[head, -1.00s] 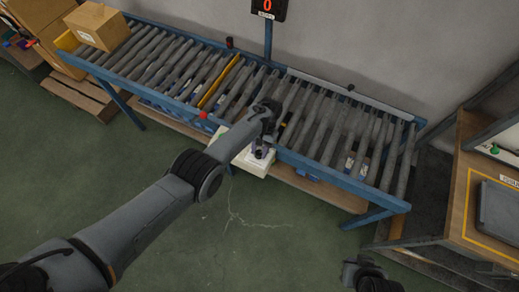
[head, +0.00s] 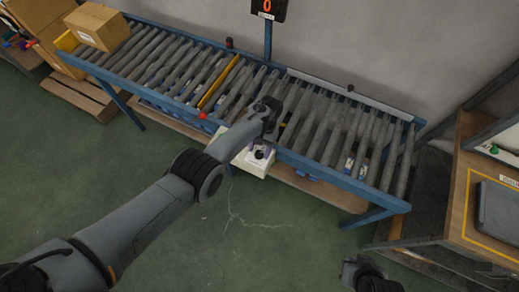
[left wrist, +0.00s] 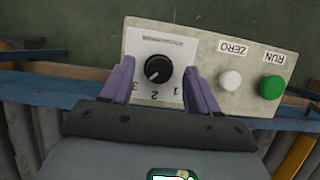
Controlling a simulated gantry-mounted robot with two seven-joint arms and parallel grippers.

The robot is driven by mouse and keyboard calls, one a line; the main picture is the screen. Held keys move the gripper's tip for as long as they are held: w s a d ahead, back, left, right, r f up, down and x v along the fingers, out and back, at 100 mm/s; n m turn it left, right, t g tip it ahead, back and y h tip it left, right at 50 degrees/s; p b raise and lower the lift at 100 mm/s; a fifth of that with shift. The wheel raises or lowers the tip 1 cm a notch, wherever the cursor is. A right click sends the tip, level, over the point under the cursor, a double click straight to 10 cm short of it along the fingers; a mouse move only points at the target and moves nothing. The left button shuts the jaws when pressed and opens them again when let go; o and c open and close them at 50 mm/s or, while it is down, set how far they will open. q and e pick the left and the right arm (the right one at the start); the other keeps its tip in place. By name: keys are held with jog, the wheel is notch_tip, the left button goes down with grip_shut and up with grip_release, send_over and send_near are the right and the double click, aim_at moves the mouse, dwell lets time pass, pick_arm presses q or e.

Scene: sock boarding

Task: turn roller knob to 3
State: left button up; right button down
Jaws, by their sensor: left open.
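The roller knob (left wrist: 158,70) is a round black dial on a white plate, with 1, 2 and 3 printed upside down along its near side. Its short pale mark seems to point to the lower left, but I cannot read the exact setting. It sits on a pale control box (head: 253,168) at the conveyor's front edge. My left gripper (left wrist: 159,64) is open, its purple fingers on either side of the knob with visible gaps. In the head view the knob (head: 259,154) shows just below the left gripper. My right gripper (head: 362,270) is low on the right, away from the box.
A white ZERO button (left wrist: 230,81) and a green RUN button (left wrist: 271,87) are right of the knob. The roller conveyor (head: 323,124) lies behind the box, with a carton (head: 97,26) at its far left. A display (head: 268,8) reads 0. Green floor in front is clear.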

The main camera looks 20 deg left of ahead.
pick_arm(q)
jog(key=v, duration=1)
jog(key=shift+p, duration=0.45)
jog(key=shift+r, duration=0.1)
